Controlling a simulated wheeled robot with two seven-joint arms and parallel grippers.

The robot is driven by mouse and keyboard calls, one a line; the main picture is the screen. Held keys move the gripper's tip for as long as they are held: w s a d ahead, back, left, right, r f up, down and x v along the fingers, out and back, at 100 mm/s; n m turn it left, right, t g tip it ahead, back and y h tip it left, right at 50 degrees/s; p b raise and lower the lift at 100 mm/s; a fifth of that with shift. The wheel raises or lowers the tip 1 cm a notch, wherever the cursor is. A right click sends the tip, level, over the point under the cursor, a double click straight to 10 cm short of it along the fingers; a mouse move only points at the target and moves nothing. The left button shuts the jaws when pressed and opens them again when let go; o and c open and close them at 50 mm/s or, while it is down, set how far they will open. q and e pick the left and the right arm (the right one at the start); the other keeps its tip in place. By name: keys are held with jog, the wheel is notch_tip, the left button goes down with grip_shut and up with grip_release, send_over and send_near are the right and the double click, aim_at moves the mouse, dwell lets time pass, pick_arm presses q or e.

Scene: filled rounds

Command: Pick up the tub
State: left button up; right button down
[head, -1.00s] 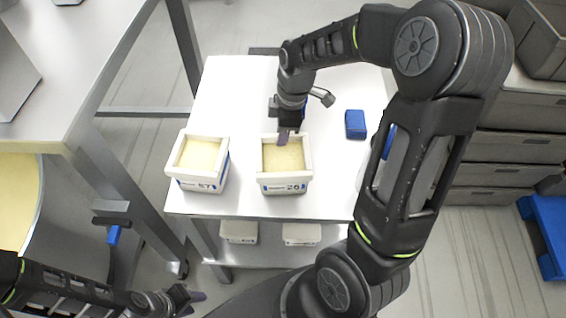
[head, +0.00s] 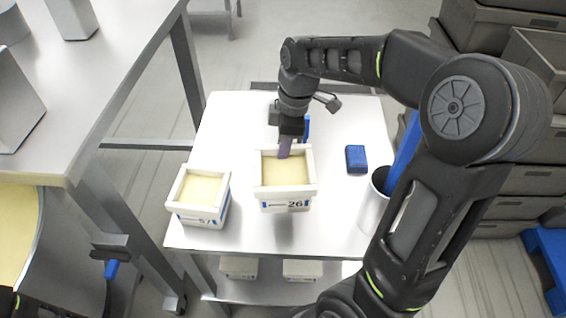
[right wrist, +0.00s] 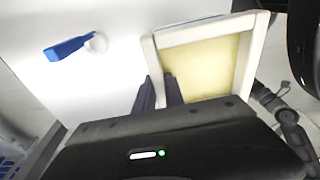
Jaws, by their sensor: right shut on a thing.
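A white tub marked 26 (head: 286,202), filled with something pale yellow, is in my right gripper (head: 284,150) in the head view. The gripper is shut on the tub's far wall. The tub hangs level above the white table (head: 257,235), with a shadow under it. In the right wrist view the two dark fingers (right wrist: 160,93) sit on either side of the rim of the same tub (right wrist: 246,60). A second similar tub (head: 202,218) stands on the table to its left.
A blue block (head: 356,159) lies on the table at right, with a white cylindrical container (head: 372,208) near the right edge. A blue-handled tool (right wrist: 68,48) lies behind the gripper. Two more tubs (head: 238,267) sit on the lower shelf. A steel table (head: 100,100) stands at left.

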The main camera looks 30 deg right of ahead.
jog(key=shift+r, duration=1.05)
